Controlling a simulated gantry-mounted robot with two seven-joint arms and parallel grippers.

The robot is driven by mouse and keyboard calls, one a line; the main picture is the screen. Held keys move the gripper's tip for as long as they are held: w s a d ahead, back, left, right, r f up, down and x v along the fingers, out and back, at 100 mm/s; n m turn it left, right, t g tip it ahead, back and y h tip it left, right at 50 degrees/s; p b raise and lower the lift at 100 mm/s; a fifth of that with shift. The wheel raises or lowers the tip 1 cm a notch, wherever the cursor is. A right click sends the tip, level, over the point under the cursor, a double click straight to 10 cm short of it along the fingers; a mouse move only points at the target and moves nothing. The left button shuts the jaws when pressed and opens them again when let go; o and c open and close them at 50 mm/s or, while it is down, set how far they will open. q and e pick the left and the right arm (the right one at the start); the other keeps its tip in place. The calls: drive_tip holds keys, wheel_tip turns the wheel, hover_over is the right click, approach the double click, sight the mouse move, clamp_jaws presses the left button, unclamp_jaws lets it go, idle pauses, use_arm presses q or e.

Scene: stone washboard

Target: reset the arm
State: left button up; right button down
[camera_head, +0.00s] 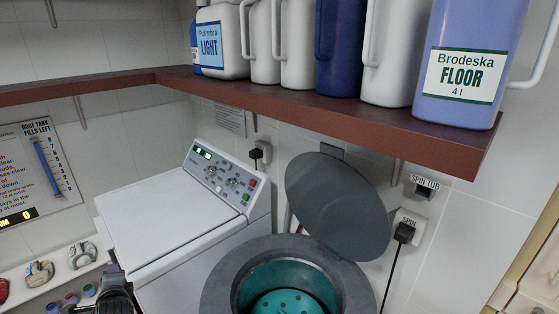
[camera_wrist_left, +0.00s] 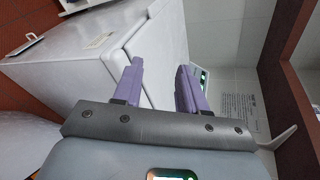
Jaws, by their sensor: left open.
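My left gripper (camera_wrist_left: 158,88) shows in the left wrist view with two purple fingers. They stand apart with nothing between them. The white washing machine (camera_wrist_left: 80,75) lies beyond the fingers, and the view is tilted. In the head view a dark part of my left arm (camera_head: 114,292) shows at the bottom left, in front of the washing machine (camera_head: 165,222); the fingertips are not clear there. My right gripper is in neither view.
A spin tub (camera_head: 228,284) with its round lid (camera_head: 338,205) raised stands right of the machine. A brown shelf (camera_head: 330,112) with several bottles and jugs hangs above. Taps (camera_head: 82,254) line the left wall below a gauge panel (camera_head: 40,172). A cord (camera_head: 391,270) hangs at right.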

use_arm(q)
drive_tip(key=s+a+r+n+g+y, duration=0.1)
drive_tip(key=s+a+r+n, duration=0.15)
drive_tip(key=a, duration=0.55)
drive_tip(key=s+a+r+n+g+y, duration=0.2)
drive_tip(key=a+r, duration=0.1)
drive_tip(key=a, duration=0.6)
drive_tip(key=s+a+r+n+g+y, duration=0.1)
drive_tip(key=s+a+r+n, duration=0.15)
drive_tip(key=a, duration=0.55)
drive_tip(key=s+d+f+n+g+h, duration=0.2)
drive_tip(key=s+d+f+n+h, duration=0.15)
drive_tip(key=d+f, duration=0.8)
drive_tip(key=s+d+f+n+g+h, duration=0.1)
drive_tip(key=s+d+f+n+h, duration=0.25)
drive_tip(key=d+f, duration=0.8)
drive_tip(key=s+d+f+m+h, duration=0.1)
drive_tip(key=s+d+f, duration=0.1)
drive_tip(key=s+d, duration=0.45)
drive_tip(key=s+d+f+h, duration=0.2)
drive_tip(key=s+d, duration=0.2)
drive_tip(key=d, duration=0.5)
drive_tip(key=s+d+r+h, duration=0.3)
drive_tip(key=s+d, duration=0.7)
drive_tip(key=s, duration=0.3)
wheel_tip(320, 180, up, 30)
drive_tip(key=p, duration=2.9)
drive_tip(key=shift+s, duration=0.4)
